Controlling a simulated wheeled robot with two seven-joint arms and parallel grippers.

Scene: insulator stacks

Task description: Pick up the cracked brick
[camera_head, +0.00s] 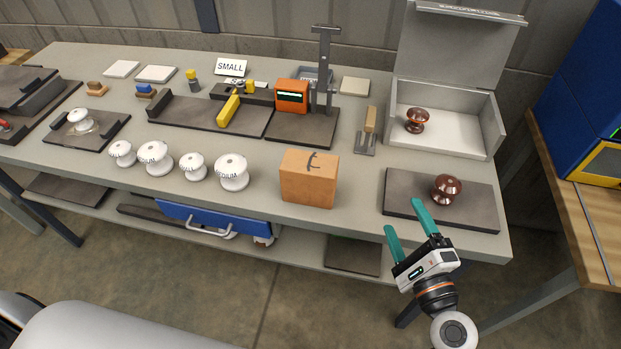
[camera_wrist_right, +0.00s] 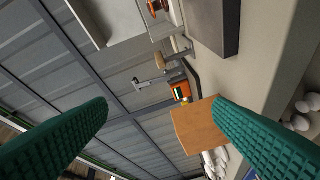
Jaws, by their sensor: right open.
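The cracked brick (camera_head: 309,180) is an orange-brown block with a dark crack mark near its top edge. It stands on the grey workbench (camera_head: 350,206) near the front edge, right of the white insulators. My right gripper (camera_head: 405,222) has teal fingers, spread apart and empty. It is in front of the bench edge, to the right of the brick and apart from it. In the right wrist view the brick (camera_wrist_right: 195,126) shows between the two teal fingers (camera_wrist_right: 160,130), farther off, partly behind the right finger. My left gripper is not in view.
Several white insulators (camera_head: 231,172) stand left of the brick. A dark mat (camera_head: 410,204) with a brown insulator (camera_head: 446,188) lies to the right. An open grey box (camera_head: 492,122) is at the back right.

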